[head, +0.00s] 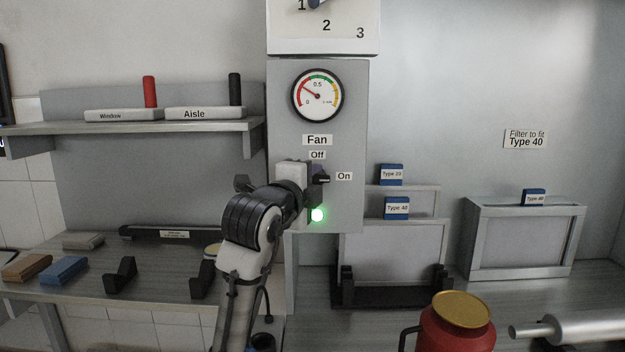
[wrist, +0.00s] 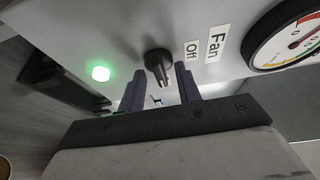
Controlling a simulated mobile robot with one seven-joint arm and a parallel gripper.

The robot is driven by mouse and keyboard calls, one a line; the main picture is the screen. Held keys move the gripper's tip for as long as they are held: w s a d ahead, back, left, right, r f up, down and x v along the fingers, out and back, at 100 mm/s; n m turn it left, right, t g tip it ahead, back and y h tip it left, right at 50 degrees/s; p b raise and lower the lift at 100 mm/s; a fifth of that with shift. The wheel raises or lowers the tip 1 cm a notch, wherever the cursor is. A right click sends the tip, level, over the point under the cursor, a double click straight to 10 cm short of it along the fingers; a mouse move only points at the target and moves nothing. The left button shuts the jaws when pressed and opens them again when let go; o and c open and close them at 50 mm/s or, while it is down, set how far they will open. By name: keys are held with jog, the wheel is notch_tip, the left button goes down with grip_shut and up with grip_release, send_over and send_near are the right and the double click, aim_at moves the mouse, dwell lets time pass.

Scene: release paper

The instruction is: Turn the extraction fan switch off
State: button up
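The fan switch (head: 322,179) is a black rotary knob on the grey panel (head: 345,120), under the "Fan" label (head: 317,140). Its handle points right, towards the "On" label (head: 344,176); the "Off" label (head: 317,155) is above it. In the wrist view the knob (wrist: 158,62) shows between the two purple-grey fingers of my gripper (wrist: 161,84). The fingers are apart, with visible gaps beside the knob, so my gripper is open. In the head view my gripper (head: 314,181) is at the panel and partly covers the knob. Contact cannot be told.
A green lamp (head: 318,214) glows below the knob. A round gauge (head: 317,95) is above the labels. A shelf (head: 190,128) with red and black handles is at left. Framed filters (head: 395,250) and a red canister (head: 455,325) stand at right.

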grip_shut()
jog(key=shift+f, duration=0.1)
dwell(0.3)
jog(key=n+t+b, duration=0.1)
jog(key=n+b, duration=0.1)
jog(key=shift+f+n, duration=0.2)
jog(key=shift+n, duration=0.2)
jog(key=n+t+y+b, duration=0.1)
jog(key=n, duration=0.3)
jog(key=n+t+y, duration=0.1)
jog(key=n, duration=0.3)
jog(key=n+t+y+b, duration=0.1)
jog(key=n+t, duration=0.1)
jog(key=n, duration=0.2)
jog(key=shift+d+f+b, duration=0.2)
jog(key=shift+d+b, duration=0.1)
jog(key=shift+d, duration=0.05)
jog(key=n+y, duration=0.2)
jog(key=n, duration=0.1)
jog(key=n+y, duration=0.1)
jog(key=n, duration=0.3)
jog(key=shift+d+t+y, duration=0.1)
jog(key=shift+t+y, duration=0.3)
jog(key=shift+n, duration=0.4)
